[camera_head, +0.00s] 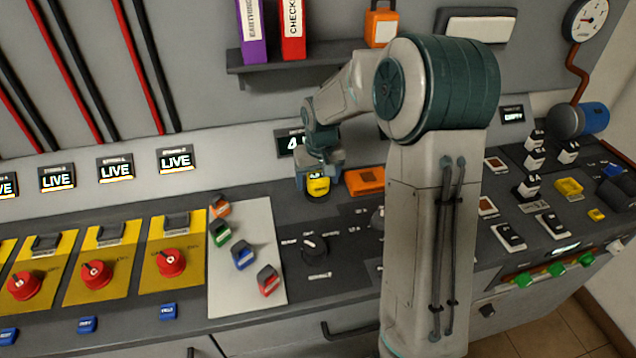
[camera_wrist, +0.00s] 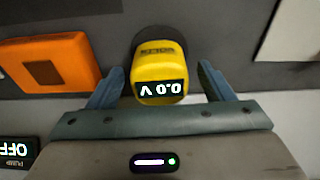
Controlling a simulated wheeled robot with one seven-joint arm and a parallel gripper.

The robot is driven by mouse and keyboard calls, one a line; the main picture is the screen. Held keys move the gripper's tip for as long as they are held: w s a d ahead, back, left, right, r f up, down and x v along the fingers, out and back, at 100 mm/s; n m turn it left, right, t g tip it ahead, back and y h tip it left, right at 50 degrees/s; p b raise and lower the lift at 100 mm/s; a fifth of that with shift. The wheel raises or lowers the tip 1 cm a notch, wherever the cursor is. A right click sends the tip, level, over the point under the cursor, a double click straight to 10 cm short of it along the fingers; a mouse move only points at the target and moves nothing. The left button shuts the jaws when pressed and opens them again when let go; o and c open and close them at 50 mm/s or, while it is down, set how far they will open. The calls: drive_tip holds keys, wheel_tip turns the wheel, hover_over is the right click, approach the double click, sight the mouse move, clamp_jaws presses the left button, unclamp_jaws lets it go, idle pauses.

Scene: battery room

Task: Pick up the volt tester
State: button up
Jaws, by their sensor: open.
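The volt tester (camera_head: 318,186) is a small yellow device on the grey console, just below my gripper in the head view. In the wrist view the volt tester (camera_wrist: 158,68) shows a black display reading 0.0 V, upside down, and stands in a dark round holder or base. My gripper (camera_wrist: 160,82) is open, with one finger on each side of the tester's display end. Gaps show between the fingers and the tester. In the head view my gripper (camera_head: 318,178) partly hides the tester's top.
An orange box (camera_head: 366,181) lies close beside the tester; it also shows in the wrist view (camera_wrist: 48,64). A black rotary knob (camera_head: 314,246) and a pale mat (camera_head: 246,278) with several coloured tags are nearer the front. A shelf (camera_head: 300,60) with binders is above.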

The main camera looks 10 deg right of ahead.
sight(319, 173)
drive_tip(key=c, duration=1.1)
drive_tip(key=shift+r, duration=0.15)
drive_tip(key=shift+c, duration=0.2)
drive_tip(key=r, duration=0.4)
drive_tip(key=shift+w+d+r, duration=0.1)
drive_tip(key=shift+d, duration=0.15)
drive_tip(key=w+d+r, duration=0.1)
drive_tip(key=d+r, duration=0.5)
drive_tip(key=d, duration=0.5)
drive_tip(key=shift+w+r, duration=0.15)
drive_tip(key=shift+r, duration=0.15)
